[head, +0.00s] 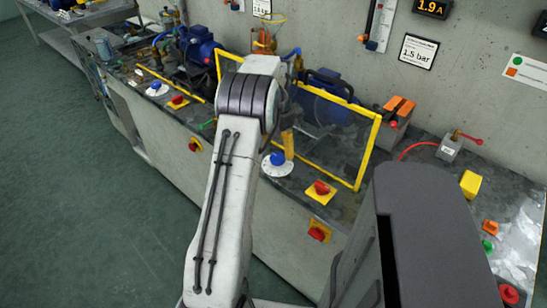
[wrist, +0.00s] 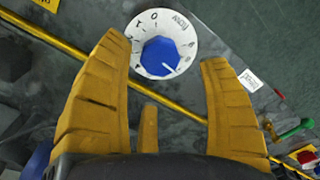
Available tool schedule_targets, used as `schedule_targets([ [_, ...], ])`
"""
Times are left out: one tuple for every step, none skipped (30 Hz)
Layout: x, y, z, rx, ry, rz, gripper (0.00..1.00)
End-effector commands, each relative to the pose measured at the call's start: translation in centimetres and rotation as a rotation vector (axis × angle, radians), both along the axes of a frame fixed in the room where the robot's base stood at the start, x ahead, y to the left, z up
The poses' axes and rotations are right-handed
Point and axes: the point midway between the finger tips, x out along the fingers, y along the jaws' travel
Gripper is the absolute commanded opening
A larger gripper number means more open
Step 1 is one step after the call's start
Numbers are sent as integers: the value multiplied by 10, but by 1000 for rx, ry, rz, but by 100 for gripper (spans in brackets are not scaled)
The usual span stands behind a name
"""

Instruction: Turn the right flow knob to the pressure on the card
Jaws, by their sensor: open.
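The right flow knob (head: 277,158) is blue and sits on a round white dial (head: 277,171) on the bench top. In the wrist view the knob (wrist: 160,57) and its numbered dial (wrist: 183,33) show between and just beyond my fingertips. A pale mark on the knob seems to point to the lower right; the number there is hard to read. My gripper (head: 288,143) is open, its yellow fingers over the knob's area; in the wrist view my gripper (wrist: 165,48) holds nothing. The card (head: 418,51) on the wall reads 1.5 bar.
A yellow guard frame (head: 362,150) stands close behind the knob, around a dark blue pump (head: 330,85). Red-on-yellow buttons (head: 320,190) are near. Another blue knob (head: 155,88) is to the left. A display (head: 433,8) reads 1.9 A. The floor at left is clear.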

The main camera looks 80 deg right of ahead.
Motion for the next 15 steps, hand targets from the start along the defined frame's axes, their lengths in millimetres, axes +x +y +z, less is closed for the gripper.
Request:
schedule_targets([
  [0,0,-8,3,0,0,69],
  [0,1,-12,3,0,0,69],
  [0,1,-17,3,0,0,69],
  [1,1,-20,2,0,0,69],
  [1,1,-23,2,0,0,69],
  [1,1,-27,2,0,0,69],
  [1,0,-30,2,0,1,69],
  [1,0,-32,1,-1,1,69],
  [1,0,-35,2,0,1,69],
  [1,0,-37,2,0,1,69],
  [1,0,-39,1,-1,1,69],
  [1,0,-41,1,0,1,69],
  [1,0,-42,0,0,1,69],
  [1,0,-42,0,0,1,69],
  [1,0,-43,0,0,1,69],
])
